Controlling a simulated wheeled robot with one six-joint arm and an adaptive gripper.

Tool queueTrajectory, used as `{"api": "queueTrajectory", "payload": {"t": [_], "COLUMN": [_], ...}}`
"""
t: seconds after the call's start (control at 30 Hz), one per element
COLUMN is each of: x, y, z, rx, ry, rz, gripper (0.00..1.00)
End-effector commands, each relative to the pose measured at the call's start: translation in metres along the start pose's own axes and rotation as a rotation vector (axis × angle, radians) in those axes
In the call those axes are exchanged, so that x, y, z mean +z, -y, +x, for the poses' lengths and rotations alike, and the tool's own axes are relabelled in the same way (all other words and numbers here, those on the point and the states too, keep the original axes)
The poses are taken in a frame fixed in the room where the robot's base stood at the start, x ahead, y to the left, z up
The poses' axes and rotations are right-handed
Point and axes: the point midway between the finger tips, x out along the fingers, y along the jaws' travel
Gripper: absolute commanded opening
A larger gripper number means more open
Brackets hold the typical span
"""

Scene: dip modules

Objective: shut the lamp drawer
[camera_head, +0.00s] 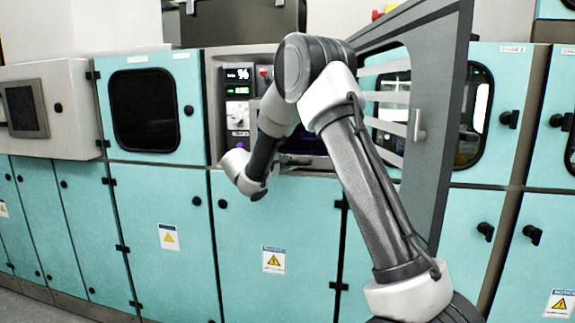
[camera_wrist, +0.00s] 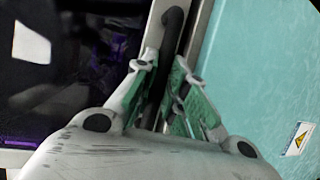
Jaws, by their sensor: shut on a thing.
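In the wrist view my gripper (camera_wrist: 165,60) has its two green-and-grey fingers on either side of a black bar handle (camera_wrist: 173,22) and is shut on it. The handle runs along a grey metal edge. Left of it is a dark space (camera_wrist: 85,65) with a purple glow. My fingers and the gripped handle are hidden or unclear in the head view.
A grey door (camera_head: 440,110) with a light handle (camera_head: 417,124) stands open to the right, close behind my arm. A control panel (camera_head: 239,98) with displays is at the centre. Teal cabinets (camera_head: 165,235) with black knobs line the wall.

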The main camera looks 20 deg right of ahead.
Motion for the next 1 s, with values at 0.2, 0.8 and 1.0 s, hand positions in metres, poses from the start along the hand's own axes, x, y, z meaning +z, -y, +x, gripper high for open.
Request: {"api": "queueTrajectory", "payload": {"t": [0.2,0.8,1.0], "x": [-0.009,-0.018,-0.017], "y": [-0.004,-0.01,-0.009], "z": [0.021,0.041,0.041], "rx": [-0.002,0.001,0.0], "ry": [0.002,-0.002,-0.001], "rz": [0.002,0.001,0.0], "gripper": [0.0,0.23,0.35]}}
